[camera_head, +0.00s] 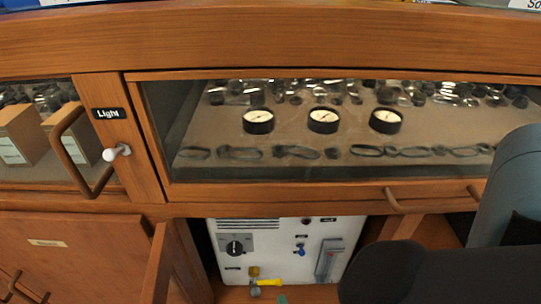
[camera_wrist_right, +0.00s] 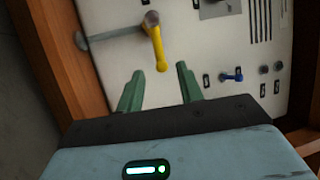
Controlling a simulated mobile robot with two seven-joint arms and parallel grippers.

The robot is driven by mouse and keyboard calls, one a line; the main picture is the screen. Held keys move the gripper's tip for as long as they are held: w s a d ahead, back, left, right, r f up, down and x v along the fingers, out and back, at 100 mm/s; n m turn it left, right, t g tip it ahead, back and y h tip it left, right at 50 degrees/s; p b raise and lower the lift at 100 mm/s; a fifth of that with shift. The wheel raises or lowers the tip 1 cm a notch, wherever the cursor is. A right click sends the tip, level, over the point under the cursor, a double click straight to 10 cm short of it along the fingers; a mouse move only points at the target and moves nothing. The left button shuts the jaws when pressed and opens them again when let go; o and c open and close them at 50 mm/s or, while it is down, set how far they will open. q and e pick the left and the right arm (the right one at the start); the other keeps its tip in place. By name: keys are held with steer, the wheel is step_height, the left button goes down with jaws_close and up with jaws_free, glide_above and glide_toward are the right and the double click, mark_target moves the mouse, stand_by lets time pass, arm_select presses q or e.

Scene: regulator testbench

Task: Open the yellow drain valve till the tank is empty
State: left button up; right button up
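The yellow drain valve handle (camera_head: 268,281) sticks out to the right from a brass valve body (camera_head: 254,272) low on a white panelled unit (camera_head: 275,262). In the right wrist view the yellow handle (camera_wrist_right: 157,47) hangs from its brass pivot (camera_wrist_right: 151,18), with a grey pipe (camera_wrist_right: 108,35) beside it. My right gripper (camera_wrist_right: 160,70) is open, its two green fingers apart. The handle's free end shows between the fingertips; I cannot tell how deep it sits. In the head view only a green fingertip (camera_head: 282,299) shows at the bottom edge. My left gripper is out of view. No tank water level is readable.
The unit sits in a recess under a wooden glass-fronted cabinet with gauges (camera_head: 323,120). A blue valve (camera_head: 300,249), a black knob (camera_head: 235,247) and a grey handle-like part (camera_head: 329,258) are on its face. A wooden panel (camera_head: 157,265) stands left of it.

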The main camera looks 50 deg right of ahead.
mark_target(273, 281)
steer(key=shift+b+x, duration=0.6)
steer(key=shift+x, duration=2.95)
jaws_close()
